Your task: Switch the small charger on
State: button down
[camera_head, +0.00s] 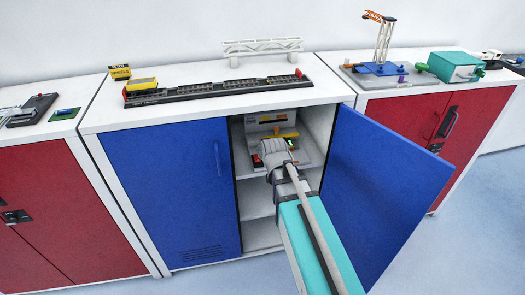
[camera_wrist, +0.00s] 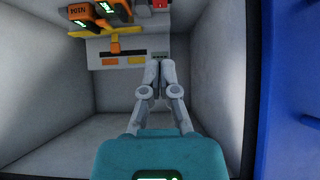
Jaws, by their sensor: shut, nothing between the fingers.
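A grey unit with orange and yellow labels (camera_wrist: 122,59) is inside the open blue cabinet; it also shows on the upper shelf in the head view (camera_head: 270,120). A yellow bracket (camera_wrist: 108,38) is on it, and orange handsets with lit green displays (camera_wrist: 114,10) are beside it. I cannot tell which part is the small charger or its switch. In the head view my wrist hides the fingertips.
The blue right door (camera_head: 385,190) stands open close beside my arm; the left door (camera_head: 170,195) is shut. A lower shelf (camera_head: 260,203) looks empty. A model track (camera_head: 218,88) and white gantry (camera_head: 262,47) stand on the cabinet top. Red cabinets (camera_head: 60,215) flank it.

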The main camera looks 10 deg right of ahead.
jog(key=shift+w, duration=0.15)
jog(key=shift+w+r+t+b, duration=0.3)
jog(key=shift+w+t, duration=0.1)
jog(key=shift+w, duration=0.2)
jog(key=shift+w+f, duration=0.1)
jog(key=shift+f, duration=0.05)
jog(key=b, duration=0.6)
send_over(256, 158)
jog(key=f, duration=0.6)
jog(key=shift+s+d, duration=0.2)
jog(key=shift+s, duration=0.05)
jog(key=shift+w+f+b, duration=0.15)
jog(key=shift+f+b, duration=0.8)
jog(key=shift+b, duration=0.05)
jog(key=shift+w+f+b, duration=0.1)
jog(key=shift+f+b, duration=0.85)
jog(key=shift+a, duration=0.25)
